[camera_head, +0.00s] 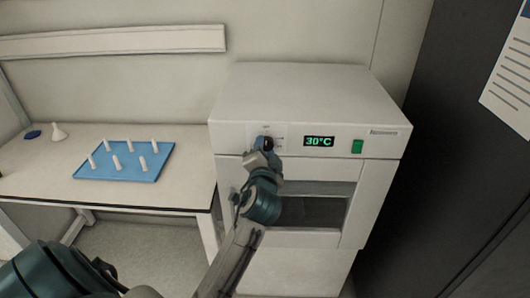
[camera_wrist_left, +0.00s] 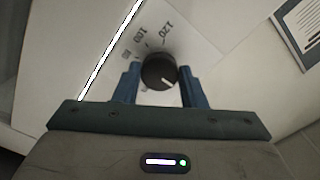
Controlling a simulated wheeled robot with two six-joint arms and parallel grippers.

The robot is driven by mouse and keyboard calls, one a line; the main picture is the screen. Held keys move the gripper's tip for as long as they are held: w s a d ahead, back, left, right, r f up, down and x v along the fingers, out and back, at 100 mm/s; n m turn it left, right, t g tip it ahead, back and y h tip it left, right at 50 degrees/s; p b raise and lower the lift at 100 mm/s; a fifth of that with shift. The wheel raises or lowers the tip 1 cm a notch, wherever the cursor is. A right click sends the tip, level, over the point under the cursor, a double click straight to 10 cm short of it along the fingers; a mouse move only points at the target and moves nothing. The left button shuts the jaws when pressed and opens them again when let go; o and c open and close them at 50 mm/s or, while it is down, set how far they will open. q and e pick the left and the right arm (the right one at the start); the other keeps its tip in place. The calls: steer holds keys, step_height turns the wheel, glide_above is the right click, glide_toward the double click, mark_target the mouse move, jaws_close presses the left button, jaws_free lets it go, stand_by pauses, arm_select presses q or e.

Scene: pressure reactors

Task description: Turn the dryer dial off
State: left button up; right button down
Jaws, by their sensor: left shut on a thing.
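The dryer (camera_head: 310,95) is a white box with a green display (camera_head: 319,141) reading 30°C. Its black round dial (camera_wrist_left: 159,71) shows in the left wrist view, with a white pointer line toward the lower right and a printed scale with 100 and 120 above it. My left gripper (camera_wrist_left: 160,82) has its blue fingers on either side of the dial and is shut on it. In the head view the left gripper (camera_head: 266,146) is at the dryer's front panel and covers most of the dial. My right gripper is not in view.
A green switch (camera_head: 357,146) is right of the display. The dryer's windowed door (camera_head: 310,211) is below the panel. A table (camera_head: 110,199) at left holds a blue tray (camera_head: 125,175) with several white pegs. A dark cabinet (camera_head: 455,130) stands at right.

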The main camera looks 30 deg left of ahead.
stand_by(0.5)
arm_select(q)
steer(key=o, duration=1)
steer(key=p+v, duration=0.1)
steer(key=v, duration=1)
steer(key=shift+f, duration=0.1)
steer(key=shift+w, duration=0.1)
